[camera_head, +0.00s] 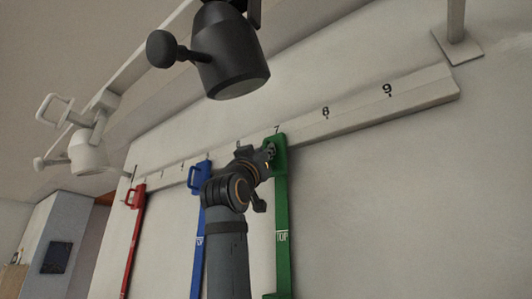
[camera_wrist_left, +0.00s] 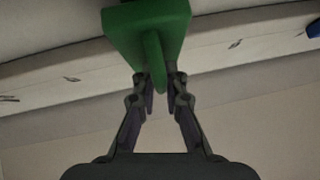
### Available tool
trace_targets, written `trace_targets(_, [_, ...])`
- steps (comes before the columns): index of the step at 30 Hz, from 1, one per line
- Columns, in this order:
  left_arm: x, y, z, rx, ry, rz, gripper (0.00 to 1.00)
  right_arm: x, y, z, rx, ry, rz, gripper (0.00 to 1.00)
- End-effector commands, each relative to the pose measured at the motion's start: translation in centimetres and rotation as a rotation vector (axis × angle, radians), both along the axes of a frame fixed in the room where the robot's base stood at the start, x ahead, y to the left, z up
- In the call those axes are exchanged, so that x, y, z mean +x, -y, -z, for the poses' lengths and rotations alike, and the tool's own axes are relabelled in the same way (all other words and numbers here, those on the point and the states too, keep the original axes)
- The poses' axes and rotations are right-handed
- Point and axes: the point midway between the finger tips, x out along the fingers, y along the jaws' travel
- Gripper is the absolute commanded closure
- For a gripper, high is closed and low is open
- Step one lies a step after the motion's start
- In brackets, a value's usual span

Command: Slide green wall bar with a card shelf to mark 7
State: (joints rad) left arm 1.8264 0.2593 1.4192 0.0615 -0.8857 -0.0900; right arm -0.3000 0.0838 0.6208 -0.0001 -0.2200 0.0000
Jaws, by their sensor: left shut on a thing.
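The green wall bar (camera_head: 282,220) hangs from the white rail (camera_head: 350,114), its top block just under the mark 7 (camera_head: 277,129). Lettering shows partway down the bar. My left gripper (camera_head: 270,152) is at the green block, and its arm comes up from below. In the left wrist view the left gripper (camera_wrist_left: 160,85) has its fingers on both sides of the handle of the green block (camera_wrist_left: 148,30), shut on it. My right gripper is not in view. A card shelf cannot be clearly made out.
A blue bar (camera_head: 197,250) and a red bar (camera_head: 135,235) hang further left on the same rail. Marks 8 and 9 (camera_head: 387,90) lie to the right, where the rail is clear. A black lamp (camera_head: 230,55) and a white lamp (camera_head: 88,155) are in the upper part of the view.

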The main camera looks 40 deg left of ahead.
Motion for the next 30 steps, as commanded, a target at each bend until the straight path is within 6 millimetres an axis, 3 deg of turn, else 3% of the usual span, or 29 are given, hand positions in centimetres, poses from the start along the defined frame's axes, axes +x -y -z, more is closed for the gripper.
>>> trace_targets(3, [-0.5, 0.0, -0.5, 0.001, 0.013, -0.003, 1.00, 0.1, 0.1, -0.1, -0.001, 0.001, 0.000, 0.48])
trace_targets(4, [-0.5, 0.0, -0.5, 0.001, 0.013, -0.003, 0.88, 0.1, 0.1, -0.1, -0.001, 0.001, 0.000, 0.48])
trace_targets(9, [-0.4, 0.0, -0.4, 0.000, 0.010, -0.002, 0.66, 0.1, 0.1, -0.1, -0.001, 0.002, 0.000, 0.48])
trace_targets(20, [-0.5, 0.1, 0.2, 0.001, 0.006, -0.001, 0.66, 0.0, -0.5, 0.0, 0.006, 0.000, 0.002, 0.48])
trace_targets(30, [-5.4, 1.3, 5.1, 0.003, 0.008, -0.003, 0.66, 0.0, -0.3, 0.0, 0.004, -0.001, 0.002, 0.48])
